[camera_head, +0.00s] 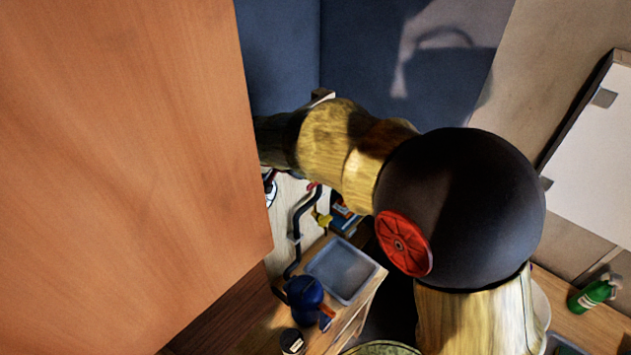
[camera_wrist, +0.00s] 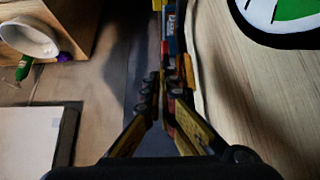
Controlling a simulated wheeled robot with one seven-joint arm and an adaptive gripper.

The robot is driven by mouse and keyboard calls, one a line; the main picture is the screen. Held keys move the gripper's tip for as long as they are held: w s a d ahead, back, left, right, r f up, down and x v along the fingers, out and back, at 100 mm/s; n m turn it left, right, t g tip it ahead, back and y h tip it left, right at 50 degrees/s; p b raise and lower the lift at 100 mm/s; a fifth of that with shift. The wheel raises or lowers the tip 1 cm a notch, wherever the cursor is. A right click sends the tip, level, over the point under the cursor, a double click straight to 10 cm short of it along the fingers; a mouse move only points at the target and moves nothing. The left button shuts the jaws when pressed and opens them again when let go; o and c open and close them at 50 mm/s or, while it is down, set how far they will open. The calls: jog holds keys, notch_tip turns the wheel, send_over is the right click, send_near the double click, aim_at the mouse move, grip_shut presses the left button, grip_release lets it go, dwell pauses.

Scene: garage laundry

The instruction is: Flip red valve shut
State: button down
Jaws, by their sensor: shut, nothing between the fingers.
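A small red piece (camera_head: 313,186), which looks like the red valve handle, sits at the top of the black pipe (camera_head: 298,225) on the pale board in the head view. It is too small to tell how it is turned. My gripper (camera_wrist: 163,82) shows in the wrist view with its fingertips together and nothing held between them. Small red, yellow and blue parts show just beyond the fingertips, and I cannot tell whether the valve is among them. In the head view my arm reaches left behind a wooden panel, which hides my gripper.
The large wooden panel (camera_head: 110,170) fills the left of the head view. A yellow valve handle (camera_head: 323,220) is lower on the pipes. Below are a grey basin (camera_head: 343,270) and a blue jug (camera_head: 304,293).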

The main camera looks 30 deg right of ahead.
jog(key=shift+s+a+f+b, duration=0.15)
jog(key=shift+f+b, duration=0.15)
jog(key=shift+b, duration=0.45)
jog(key=shift+w+a+f+b, duration=0.15)
jog(key=shift+f+b, duration=0.15)
jog(key=shift+b, duration=0.45)
jog(key=shift+s, duration=0.15)
jog(key=shift+r, duration=0.15)
